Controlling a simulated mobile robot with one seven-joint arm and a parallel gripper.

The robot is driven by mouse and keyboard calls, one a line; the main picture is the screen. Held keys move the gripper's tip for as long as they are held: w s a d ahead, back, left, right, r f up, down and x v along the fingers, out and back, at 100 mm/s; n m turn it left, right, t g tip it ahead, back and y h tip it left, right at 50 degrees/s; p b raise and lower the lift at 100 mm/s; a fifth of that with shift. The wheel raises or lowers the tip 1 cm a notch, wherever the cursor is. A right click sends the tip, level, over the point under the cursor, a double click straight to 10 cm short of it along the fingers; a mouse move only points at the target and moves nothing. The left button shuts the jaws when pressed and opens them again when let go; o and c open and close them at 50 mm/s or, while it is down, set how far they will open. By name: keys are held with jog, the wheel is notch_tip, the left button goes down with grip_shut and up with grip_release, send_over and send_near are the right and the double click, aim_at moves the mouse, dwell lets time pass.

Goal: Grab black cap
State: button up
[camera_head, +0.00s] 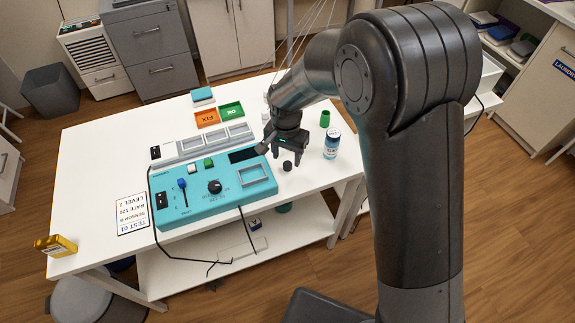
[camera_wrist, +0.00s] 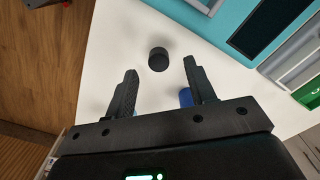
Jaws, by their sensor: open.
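The black cap (camera_head: 287,166) is a small dark cylinder on the white table (camera_head: 100,160), just right of the teal test panel (camera_head: 205,205). In the wrist view the black cap (camera_wrist: 158,59) lies beyond the fingertips, roughly in line with the gap between them. My gripper (camera_head: 287,155) is above the table close to the cap, and in the wrist view my gripper (camera_wrist: 160,72) has its two fingers spread with nothing between them. The cap appears apart from both fingers.
A white and blue bottle (camera_head: 332,145) and a green cup (camera_head: 325,118) stand right of my gripper. The orange FIX tray (camera_head: 207,118) and green tray (camera_head: 231,110) are behind the panel. A yellow item (camera_head: 56,245) sits at the table's left corner. Bare tabletop surrounds the cap's right side.

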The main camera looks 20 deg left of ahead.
aim_at(288, 164)
jog(key=shift+w+d+f, duration=0.1)
jog(key=shift+f, duration=1.45)
jog(key=shift+c, duration=0.2)
jog(key=c, duration=1)
jog(key=shift+r, duration=0.15)
